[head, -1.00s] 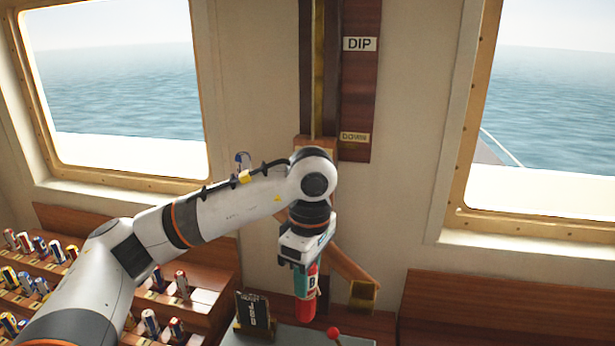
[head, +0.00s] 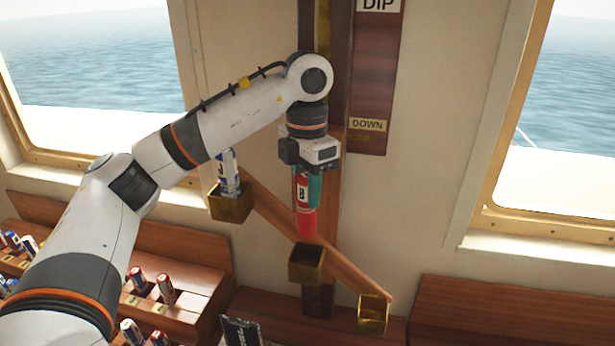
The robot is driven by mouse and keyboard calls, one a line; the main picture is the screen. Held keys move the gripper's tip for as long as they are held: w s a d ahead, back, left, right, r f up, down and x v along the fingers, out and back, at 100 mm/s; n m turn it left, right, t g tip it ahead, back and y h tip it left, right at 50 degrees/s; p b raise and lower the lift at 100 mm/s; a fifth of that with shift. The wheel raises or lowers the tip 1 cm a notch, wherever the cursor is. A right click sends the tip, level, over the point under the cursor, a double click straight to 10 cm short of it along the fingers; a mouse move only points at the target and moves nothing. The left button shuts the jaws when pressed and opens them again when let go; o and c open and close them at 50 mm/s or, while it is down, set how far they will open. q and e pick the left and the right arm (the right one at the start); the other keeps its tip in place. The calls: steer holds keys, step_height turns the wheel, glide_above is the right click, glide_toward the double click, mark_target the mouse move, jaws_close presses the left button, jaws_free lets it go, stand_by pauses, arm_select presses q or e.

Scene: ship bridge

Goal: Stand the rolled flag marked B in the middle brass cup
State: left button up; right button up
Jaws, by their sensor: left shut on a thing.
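The rolled flag marked B (head: 305,218), red with a white label, hangs upright from my left gripper (head: 307,178), which is shut on it. The middle brass cup (head: 307,264) is on the slanted wooden rail, just below the flag's lower end in the picture. Its opening shows dark and empty. A small gap shows between flag and cup; the exact depth between them I cannot tell. The upper left brass cup (head: 231,206) holds a blue and white flag marked J (head: 228,173). The lower right brass cup (head: 373,314) looks empty. My right gripper is not in view.
The slanted wooden rail (head: 268,208) crosses a vertical post on the wall. A DIP/DOWN board (head: 369,90) is to the right. A wooden rack (head: 195,283) with several rolled flags stands at lower left. A dark sign (head: 240,332) is at the bottom.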

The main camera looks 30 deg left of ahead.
mark_target(307, 237)
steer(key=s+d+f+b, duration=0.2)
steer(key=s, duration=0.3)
arm_select(q)
steer(key=f, duration=0.1)
steer(key=f+b, duration=0.1)
steer(key=f, duration=0.1)
steer(key=s+f+b, duration=0.1)
steer(key=shift+d+f, duration=0.25)
steer(key=shift+f, duration=0.15)
steer(key=shift+s+f+b, duration=0.1)
steer(key=shift+f+b, duration=0.2)
steer(key=shift+f, duration=0.05)
steer(key=shift+d+f, duration=0.1)
steer(key=shift+f, duration=0.2)
step_height(307, 237, down, 2)
steer(key=shift+f+b, duration=0.1)
steer(key=shift+b, duration=0.9)
steer(key=shift+f, duration=0.3)
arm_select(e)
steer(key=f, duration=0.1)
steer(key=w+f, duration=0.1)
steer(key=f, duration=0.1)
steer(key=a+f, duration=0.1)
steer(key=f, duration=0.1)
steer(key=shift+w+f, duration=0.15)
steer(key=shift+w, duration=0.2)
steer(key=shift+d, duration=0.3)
arm_select(q)
steer(key=o, duration=1.1)
